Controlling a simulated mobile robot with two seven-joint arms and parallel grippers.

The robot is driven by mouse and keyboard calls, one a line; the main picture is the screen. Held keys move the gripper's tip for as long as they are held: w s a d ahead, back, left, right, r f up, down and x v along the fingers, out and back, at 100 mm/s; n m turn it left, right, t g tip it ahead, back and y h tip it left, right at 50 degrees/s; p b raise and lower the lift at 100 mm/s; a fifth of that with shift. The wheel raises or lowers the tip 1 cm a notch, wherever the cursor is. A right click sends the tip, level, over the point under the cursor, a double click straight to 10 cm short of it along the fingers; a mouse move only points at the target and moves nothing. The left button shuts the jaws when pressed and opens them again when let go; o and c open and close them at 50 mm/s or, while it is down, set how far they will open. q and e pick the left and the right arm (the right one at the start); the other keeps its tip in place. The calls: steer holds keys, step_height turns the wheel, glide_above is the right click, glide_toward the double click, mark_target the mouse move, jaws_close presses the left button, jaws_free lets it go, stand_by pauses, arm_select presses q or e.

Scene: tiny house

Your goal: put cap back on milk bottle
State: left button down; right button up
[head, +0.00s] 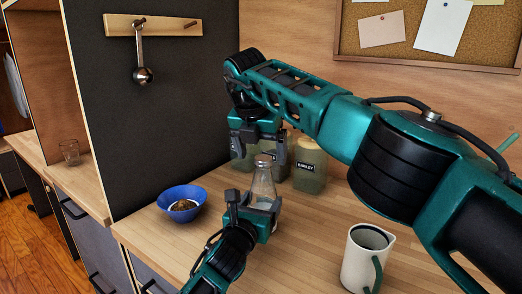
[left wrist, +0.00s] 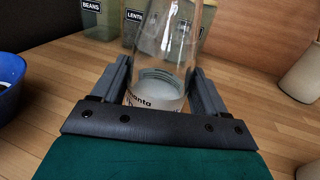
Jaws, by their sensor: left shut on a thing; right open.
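The clear glass milk bottle (head: 263,185) stands upright on the wooden counter, with a little whitish content low inside. My left gripper (head: 254,204) is shut on its lower body. In the left wrist view, the bottle (left wrist: 165,45) sits between the two fingers of the left gripper (left wrist: 160,88); its top is out of frame. My right gripper (head: 258,152) is open and points down, its fingers close around or just behind the bottle's top. I cannot tell whether they touch it. I cannot make out a separate cap; the bottle's mouth is too small to judge.
Labelled jars, including a barley jar (head: 309,168), stand behind the bottle. A blue bowl (head: 170,196) with something brown in it is to the left. A white pitcher (head: 359,262) with a green handle is at the front right. A dark panel (head: 160,110) bounds the counter's left.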

steer(key=shift+o, duration=0.7)
steer(key=v, duration=1.2)
steer(key=shift+a, duration=0.1)
arm_select(q)
jaws_free()
steer(key=shift+s, duration=0.1)
steer(key=p+v, duration=0.1)
steer(key=v, duration=1.1)
steer(key=shift+s+a, duration=0.1)
steer(key=shift+s, duration=0.25)
arm_select(e)
steer(key=shift+r, duration=0.75)
